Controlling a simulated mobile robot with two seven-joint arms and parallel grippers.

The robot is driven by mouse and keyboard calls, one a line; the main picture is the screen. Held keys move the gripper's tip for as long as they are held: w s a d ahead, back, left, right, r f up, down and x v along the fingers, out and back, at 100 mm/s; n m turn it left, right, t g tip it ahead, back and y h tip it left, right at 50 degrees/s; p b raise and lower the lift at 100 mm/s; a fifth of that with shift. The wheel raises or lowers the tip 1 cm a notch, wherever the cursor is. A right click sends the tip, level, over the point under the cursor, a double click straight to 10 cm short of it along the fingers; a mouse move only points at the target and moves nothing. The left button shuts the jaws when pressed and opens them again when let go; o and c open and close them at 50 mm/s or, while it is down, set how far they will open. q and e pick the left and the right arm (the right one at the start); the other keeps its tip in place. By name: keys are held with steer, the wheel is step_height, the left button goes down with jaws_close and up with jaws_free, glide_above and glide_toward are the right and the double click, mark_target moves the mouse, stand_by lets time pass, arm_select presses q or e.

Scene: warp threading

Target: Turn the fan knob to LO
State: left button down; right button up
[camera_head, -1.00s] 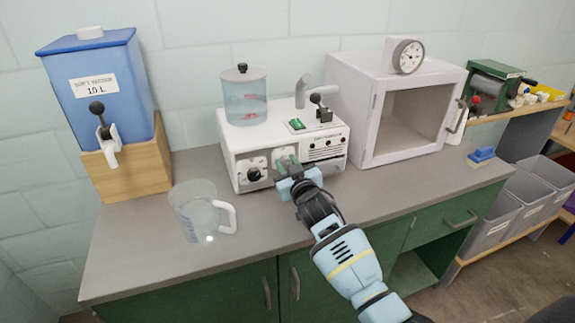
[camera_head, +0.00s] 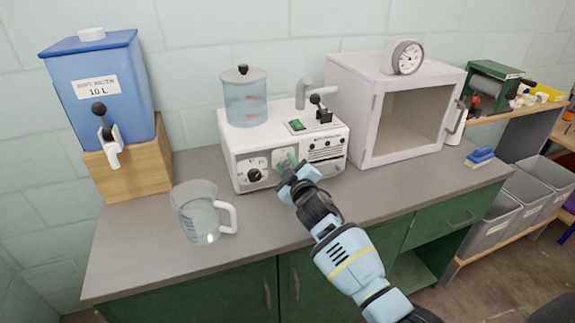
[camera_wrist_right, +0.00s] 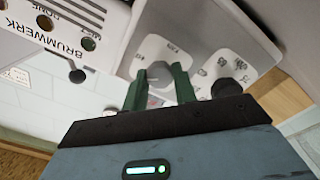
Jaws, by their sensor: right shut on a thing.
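A white machine (camera_head: 240,152) stands on the counter with two dial plates on its front. The left plate carries a dark knob (camera_head: 254,175), which also shows beside my fingers in the wrist view (camera_wrist_right: 226,88). My right gripper (camera_head: 287,164) is at the right plate (camera_head: 279,156), its green fingers shut on a grey knob (camera_wrist_right: 160,74) in the wrist view. The fingers hide much of this knob, and the plate lettering is too small to read, so I cannot tell its setting. My left gripper is out of view.
A clear jug (camera_head: 197,218) stands at the counter's front left, below a blue water tank (camera_head: 120,78). A lidded glass vessel (camera_head: 246,100) and a lever (camera_head: 322,107) are on the machine.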

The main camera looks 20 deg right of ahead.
steer(key=n, duration=0.5)
steer(key=shift+n, duration=0.3)
steer(key=n, duration=0.5)
steer(key=shift+n+p, duration=0.3)
steer(key=shift+p, duration=0.05)
steer(key=shift+f, duration=0.1)
steer(key=o, duration=1)
steer(key=shift+c, duration=0.2)
